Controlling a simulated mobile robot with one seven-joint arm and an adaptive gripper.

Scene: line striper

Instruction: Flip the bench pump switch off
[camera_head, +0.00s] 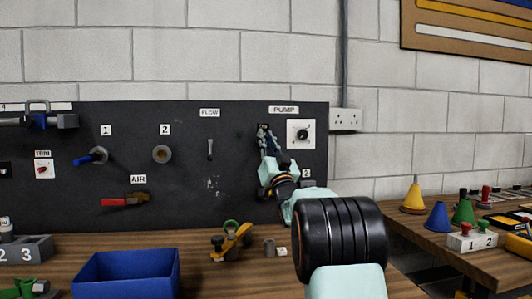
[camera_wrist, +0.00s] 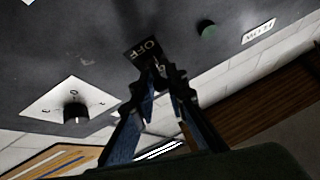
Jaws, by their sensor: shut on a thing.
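The pump switch has a dark plate (camera_wrist: 147,48) marked OFF, upside down in the wrist view, on the dark upright panel (camera_head: 225,180). The PUMP label (camera_head: 284,110) is above it in the head view. My gripper (camera_head: 264,130) reaches up to the panel just left of a white dial plate. In the wrist view my gripper's fingertips (camera_wrist: 160,75) close together at the switch plate, shut on the small switch lever. The fingers hide most of the lever, so I cannot tell which way it points.
The white plate with a black knob (camera_head: 302,134) sits close to the right of my gripper. A FLOW label (camera_head: 210,113) and small lever (camera_head: 210,150) are to the left. A blue bin (camera_head: 125,274) and a yellow tool (camera_head: 232,242) stand on the bench below.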

